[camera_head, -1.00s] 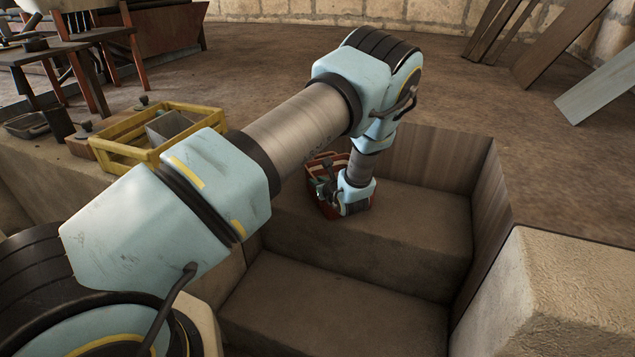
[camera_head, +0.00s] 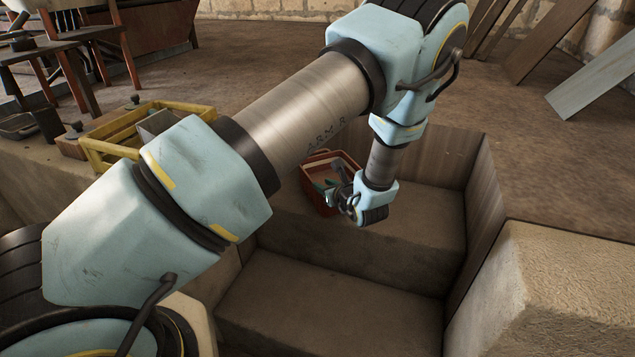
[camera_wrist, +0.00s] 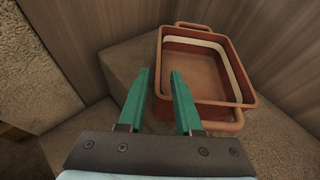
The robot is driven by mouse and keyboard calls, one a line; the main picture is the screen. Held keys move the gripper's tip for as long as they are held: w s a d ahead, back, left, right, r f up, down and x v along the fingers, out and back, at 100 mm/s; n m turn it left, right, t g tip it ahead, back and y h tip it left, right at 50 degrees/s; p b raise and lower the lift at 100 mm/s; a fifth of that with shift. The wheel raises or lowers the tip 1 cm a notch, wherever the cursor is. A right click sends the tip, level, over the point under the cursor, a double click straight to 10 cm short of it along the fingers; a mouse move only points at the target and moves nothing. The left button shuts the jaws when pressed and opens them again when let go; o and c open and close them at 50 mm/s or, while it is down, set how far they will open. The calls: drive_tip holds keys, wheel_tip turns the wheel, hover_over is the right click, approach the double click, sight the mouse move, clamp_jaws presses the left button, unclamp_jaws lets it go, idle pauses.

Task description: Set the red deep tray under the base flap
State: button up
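The red deep tray (camera_wrist: 201,77) sits on the stone step in the wrist view, upright and empty inside, with a pale band along its inner wall and a raised handle at its far end. It also shows in the head view (camera_head: 316,196), partly hidden behind my arm and gripper. In the head view, my gripper (camera_head: 338,188) is at the tray's right side. I cannot make out a base flap.
The tray stands on the upper of two stone steps (camera_head: 410,235), near the wooden pit wall (camera_head: 447,165). A pale stone block (camera_head: 570,290) is at right. A yellow crate (camera_head: 95,158) is on the ledge at left. The lower step (camera_head: 330,310) is clear.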

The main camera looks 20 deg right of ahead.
drive_tip(key=shift+v, duration=0.85)
